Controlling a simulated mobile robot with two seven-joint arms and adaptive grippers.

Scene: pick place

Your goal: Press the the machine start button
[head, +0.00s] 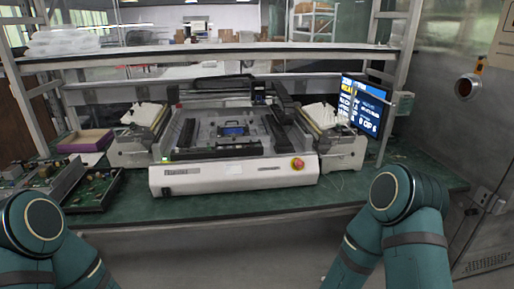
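The machine (235,176) is a wide white and grey bench unit with a dark bed, standing in the middle of the green workbench. A small green-lit button (165,158) shows at the left end of its front top edge. A red knob on a yellow base (297,164) sits at the right of the front panel. A small black switch (166,191) is low on the panel's left. I cannot read which control is the start button. My two teal arms show at the lower left and lower right, apart from the machine. Both grippers are out of view.
Trays of circuit boards (95,188) and a purple box (86,141) lie at the bench's left. A monitor (364,105) stands at the right rear. A shelf (220,53) spans above the machine. A grey cabinet (455,120) stands right. The bench strip before the machine is clear.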

